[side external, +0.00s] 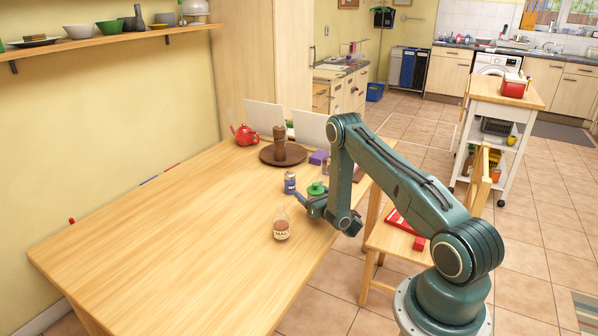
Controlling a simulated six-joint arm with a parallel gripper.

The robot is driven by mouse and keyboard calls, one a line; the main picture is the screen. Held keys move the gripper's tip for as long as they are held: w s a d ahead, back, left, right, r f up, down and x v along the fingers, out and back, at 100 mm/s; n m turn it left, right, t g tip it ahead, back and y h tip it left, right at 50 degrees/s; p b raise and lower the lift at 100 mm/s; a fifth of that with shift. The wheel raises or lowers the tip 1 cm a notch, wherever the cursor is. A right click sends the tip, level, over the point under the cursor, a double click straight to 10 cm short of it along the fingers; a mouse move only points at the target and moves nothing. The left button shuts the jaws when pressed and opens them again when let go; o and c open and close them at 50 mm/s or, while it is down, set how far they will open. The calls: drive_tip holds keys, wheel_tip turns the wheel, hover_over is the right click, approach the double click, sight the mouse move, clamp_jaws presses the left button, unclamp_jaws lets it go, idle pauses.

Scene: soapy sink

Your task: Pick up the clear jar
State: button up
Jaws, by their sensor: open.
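A small clear jar (281,226) with a pale label and brownish contents stands upright on the wooden table (180,235), near its right edge. My gripper (304,200) is low over the table, behind and to the right of the jar, and apart from it. The gripper is open; its fingers point left, and I see nothing held between them. A green-topped object (317,188) sits right behind the gripper, partly hidden by it.
A blue can (290,183) stands just behind my gripper. Farther back are a brown round tray (268,157) with a tall brown mill (280,143), a red teapot (245,135) and a purple box (318,157).

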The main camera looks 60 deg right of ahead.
idle(0.4)
drive_tip(key=c, duration=1.3)
drive_tip(key=shift+r, duration=0.1)
drive_tip(key=shift+c, duration=0.2)
drive_tip(key=shift+r, duration=4.95)
